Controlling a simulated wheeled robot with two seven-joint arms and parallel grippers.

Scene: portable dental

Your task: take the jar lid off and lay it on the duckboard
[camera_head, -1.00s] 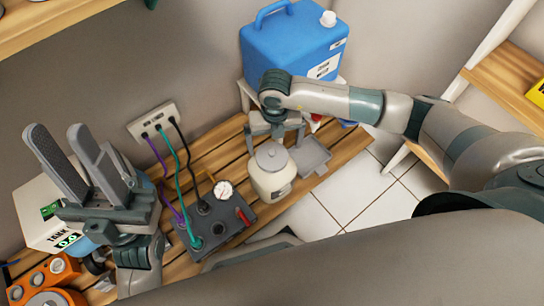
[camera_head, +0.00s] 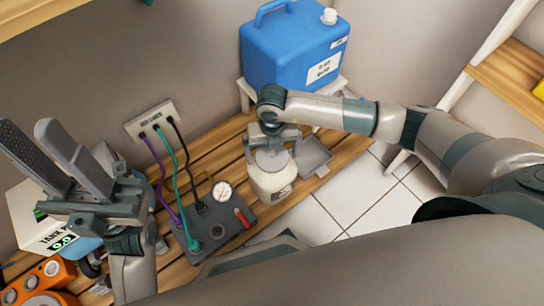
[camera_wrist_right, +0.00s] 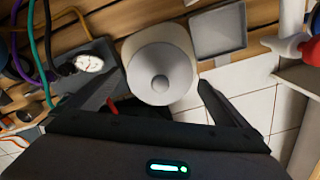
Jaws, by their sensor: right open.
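The cream jar (camera_head: 272,182) stands upright on the wooden duckboard (camera_head: 226,148). Its grey round lid (camera_head: 271,161) with a small knob sits on top of it. In the right wrist view the lid (camera_wrist_right: 160,74) lies just beyond and between the fingertips. My right gripper (camera_head: 273,148) is open and empty, right above and behind the lid in the head view; it also shows in the right wrist view (camera_wrist_right: 155,92). Whether its fingers touch the lid is not clear. My left gripper (camera_head: 52,150) is open and empty, raised at the left, far from the jar.
A grey square tray (camera_head: 314,156) lies right of the jar. A dark box with a gauge (camera_head: 221,192) and hoses stands left of it. A blue canister (camera_head: 294,48) stands behind on a white stool. An orange device (camera_head: 40,283) is at lower left.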

